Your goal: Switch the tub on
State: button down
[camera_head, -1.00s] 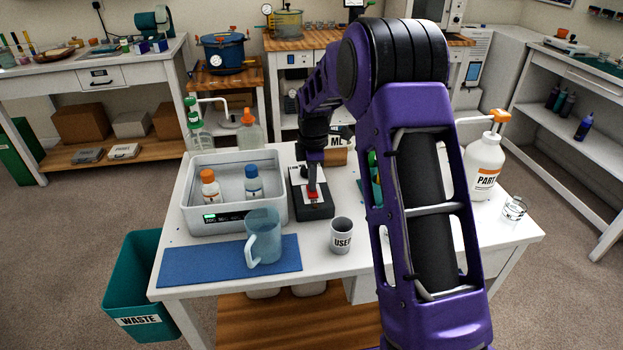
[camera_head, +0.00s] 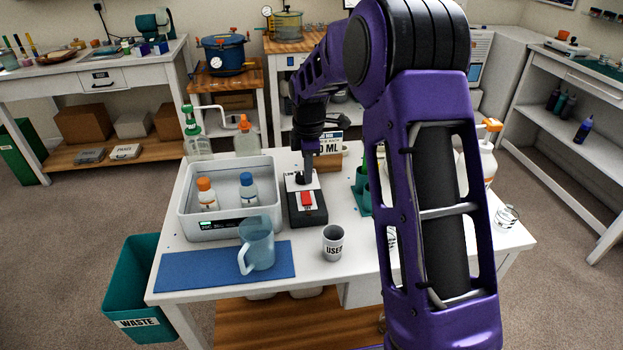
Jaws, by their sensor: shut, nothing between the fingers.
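The tub (camera_head: 187,222) is a pale grey open box at the left of the white table, with a small display (camera_head: 220,226) showing green characters on its front. A bottle with an orange cap (camera_head: 206,195) and a bottle with a blue cap (camera_head: 249,190) stand in it. Just right of the tub is a black switch box (camera_head: 308,216) with a red rocker (camera_head: 307,199) and a white label plate behind it. My gripper (camera_head: 302,178) is shut and empty, pointing down behind the rocker, near the plate. I cannot tell whether its tip touches anything.
A clear blue pitcher (camera_head: 260,245) stands on a blue mat (camera_head: 190,268) in front of the tub. A cup marked USED (camera_head: 333,243) stands front right of the switch box. Pump bottles (camera_head: 197,140) stand behind the tub. My arm hides much of the table's right side.

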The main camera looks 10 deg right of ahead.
notch_tip(320, 180, up, 8)
jog(key=f, duration=0.1)
send_over(306, 194)
jog(key=s, duration=0.4)
jog(key=shift+w+a+r+p, duration=0.1)
jog(key=shift+w+r+p, duration=0.05)
jog(key=shift+r+p, duration=0.15)
jog(key=shift+f, duration=0.15)
jog(key=w+b, duration=0.1)
jog(key=b, duration=0.2)
jog(key=shift+w+r+t+b, duration=0.2)
jog(key=shift+t+b, duration=0.1)
jog(key=f, duration=0.4)
jog(key=w+f+b, duration=0.1)
jog(key=f, duration=0.4)
jog(key=w+f+b, duration=0.1)
jog(key=f, duration=0.3)
jog(key=shift+f, duration=0.4)
